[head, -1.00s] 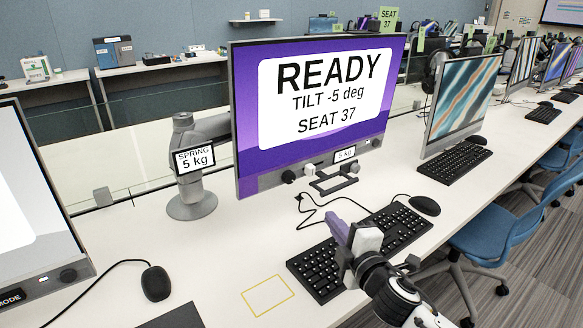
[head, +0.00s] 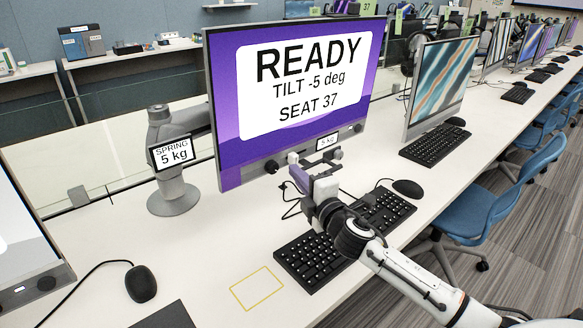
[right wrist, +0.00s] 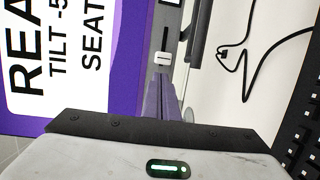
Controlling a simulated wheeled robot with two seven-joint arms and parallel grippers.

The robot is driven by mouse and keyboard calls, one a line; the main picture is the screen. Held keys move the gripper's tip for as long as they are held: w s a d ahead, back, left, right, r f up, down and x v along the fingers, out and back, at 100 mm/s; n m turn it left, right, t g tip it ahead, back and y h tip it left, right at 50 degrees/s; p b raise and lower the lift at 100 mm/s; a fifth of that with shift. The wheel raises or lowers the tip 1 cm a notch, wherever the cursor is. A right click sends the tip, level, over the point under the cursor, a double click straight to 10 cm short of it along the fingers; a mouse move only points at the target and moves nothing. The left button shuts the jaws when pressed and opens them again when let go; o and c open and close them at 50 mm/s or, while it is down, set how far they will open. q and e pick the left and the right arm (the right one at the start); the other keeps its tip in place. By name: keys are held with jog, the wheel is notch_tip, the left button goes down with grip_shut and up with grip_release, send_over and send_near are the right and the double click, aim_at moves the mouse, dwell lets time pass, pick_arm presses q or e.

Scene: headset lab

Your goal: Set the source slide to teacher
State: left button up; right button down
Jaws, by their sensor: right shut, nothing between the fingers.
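The source slide looks to be the small white cap (right wrist: 163,58) on the grey lower bezel of the purple monitor. In the right wrist view a dark slot (right wrist: 165,38) runs from it toward the monitor's right. The cap also shows in the head view (head: 293,158). No teacher marking is readable. My right gripper (head: 299,178) is shut and empty, just in front of the bezel below the cap. Its purple fingers (right wrist: 160,98) point at the cap in the wrist view; whether they touch it I cannot tell. My left gripper is out of view.
The monitor (head: 290,90) reads READY, TILT -5 deg, SEAT 37. A keyboard (head: 310,262) lies below my right arm. A black cable lies on the desk nearby.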

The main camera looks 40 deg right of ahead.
aim_at(299, 152)
jog(key=shift+w+d, duration=0.15)
jog(key=shift+w, duration=0.75)
jog(key=shift+w+d, duration=0.1)
jog(key=shift+w, duration=0.75)
jog(key=shift+w+d, duration=0.2)
jog(key=shift+d, duration=2.45)
